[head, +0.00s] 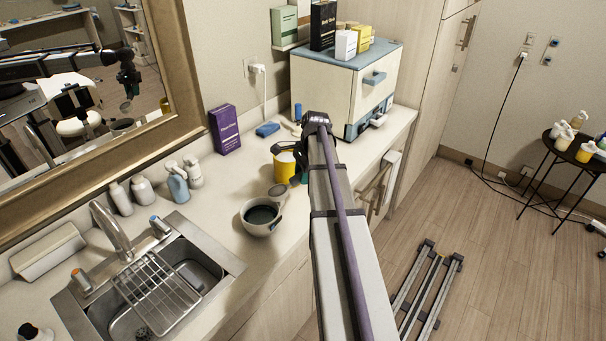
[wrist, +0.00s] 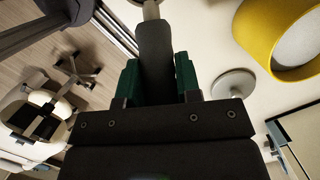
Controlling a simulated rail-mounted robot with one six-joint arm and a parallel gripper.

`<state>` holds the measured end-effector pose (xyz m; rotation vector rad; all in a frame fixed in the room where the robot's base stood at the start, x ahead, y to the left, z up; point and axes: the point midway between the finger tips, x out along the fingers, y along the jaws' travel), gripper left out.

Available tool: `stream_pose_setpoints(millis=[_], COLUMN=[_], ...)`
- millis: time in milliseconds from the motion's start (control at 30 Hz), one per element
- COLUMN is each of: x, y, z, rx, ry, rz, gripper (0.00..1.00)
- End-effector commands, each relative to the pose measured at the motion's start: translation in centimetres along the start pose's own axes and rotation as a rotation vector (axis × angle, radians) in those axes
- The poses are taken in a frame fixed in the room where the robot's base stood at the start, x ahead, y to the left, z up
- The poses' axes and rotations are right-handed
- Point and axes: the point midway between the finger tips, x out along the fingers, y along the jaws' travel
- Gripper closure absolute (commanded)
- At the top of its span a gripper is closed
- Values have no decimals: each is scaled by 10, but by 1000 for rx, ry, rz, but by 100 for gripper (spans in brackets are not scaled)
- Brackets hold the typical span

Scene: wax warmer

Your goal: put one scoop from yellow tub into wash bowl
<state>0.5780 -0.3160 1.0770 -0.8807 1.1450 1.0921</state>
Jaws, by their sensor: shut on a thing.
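The yellow tub (head: 285,166) stands on the counter, partly hidden behind my wrist; its yellow wall and pale round face also show at the upper right in the wrist view (wrist: 250,42). The wash bowl (head: 246,222), pale with dark contents, stands nearer the sink. My gripper (wrist: 158,78) has green fingers shut on the dark handle of a scoop (wrist: 154,38), whose lighter shaft runs out of the top of the picture. In the head view a small greyish round part, likely the scoop's head (head: 277,190), shows by the bowl's far rim. What it holds cannot be told.
The sink (head: 165,285) with a wire rack lies left of the bowl. Several bottles (head: 178,185) and a purple box (head: 225,130) stand along the wall. A white cabinet (head: 335,85) stands beyond the tub. A grey disc (wrist: 234,84) lies beside the tub.

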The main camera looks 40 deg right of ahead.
Motion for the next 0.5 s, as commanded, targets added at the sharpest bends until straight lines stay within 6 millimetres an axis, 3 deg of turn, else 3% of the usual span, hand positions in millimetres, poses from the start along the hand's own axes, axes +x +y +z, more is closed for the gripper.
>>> stream_pose_setpoints(millis=[33, 167, 233, 500], x=[11, 24, 9, -9], y=[0, 0, 1, 1], z=[-2, -5, 4, 22], rx=[0, 0, -2, -3], ry=[0, 0, 49, 295], rz=[0, 0, 1, 0], gripper=[97, 97, 97, 97])
